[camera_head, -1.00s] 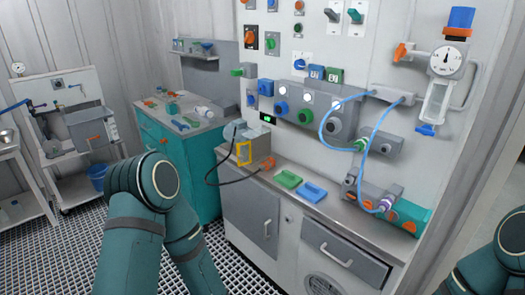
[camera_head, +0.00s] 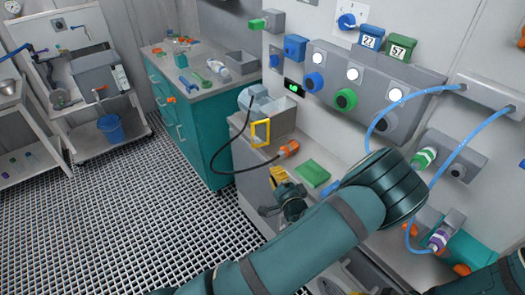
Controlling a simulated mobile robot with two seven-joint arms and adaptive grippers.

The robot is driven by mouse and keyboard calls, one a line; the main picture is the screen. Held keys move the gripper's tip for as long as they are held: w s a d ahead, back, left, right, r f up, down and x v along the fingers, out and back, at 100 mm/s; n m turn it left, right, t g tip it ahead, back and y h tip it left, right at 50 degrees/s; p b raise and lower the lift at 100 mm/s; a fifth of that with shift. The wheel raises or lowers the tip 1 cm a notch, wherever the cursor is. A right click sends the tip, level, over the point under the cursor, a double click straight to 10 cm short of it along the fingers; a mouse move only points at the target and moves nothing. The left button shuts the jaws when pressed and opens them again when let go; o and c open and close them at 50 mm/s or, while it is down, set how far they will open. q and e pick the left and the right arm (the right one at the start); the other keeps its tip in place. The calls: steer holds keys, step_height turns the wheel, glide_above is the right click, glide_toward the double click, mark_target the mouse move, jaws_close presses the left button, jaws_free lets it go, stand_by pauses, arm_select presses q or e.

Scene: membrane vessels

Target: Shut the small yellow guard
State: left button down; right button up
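The small yellow guard (camera_head: 261,133) is a square open frame. It stands at the front of a grey box-like unit (camera_head: 279,122) at the left end of the grey bench. How its hinge sits is too small to tell. My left gripper (camera_head: 278,177), dark with a yellow-orange end, is just in front of the bench edge. It is below and slightly right of the guard and apart from it. Its fingers are too small and partly hidden to tell whether they are open. My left upper arm and elbow cover part of the bench. My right gripper does not show.
A black cable (camera_head: 217,158) loops from the unit to an orange connector (camera_head: 288,149) beside the guard. A green block (camera_head: 312,173) lies on the bench. Blue tubes (camera_head: 469,146) hang at the right. The grated floor (camera_head: 130,215) at the left is free.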

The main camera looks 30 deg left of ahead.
arm_select(q)
steer(key=b, duration=0.2)
glide_toward(260, 147)
steer(key=a+r, duration=0.1)
steer(key=w+a+r, duration=0.1)
steer(key=a+r, duration=0.1)
steer(key=w+a+r, duration=0.1)
steer(key=a, duration=0.1)
steer(key=shift+w+a+r, duration=0.1)
steer(key=shift+a+r, duration=0.05)
steer(key=shift+r, duration=0.05)
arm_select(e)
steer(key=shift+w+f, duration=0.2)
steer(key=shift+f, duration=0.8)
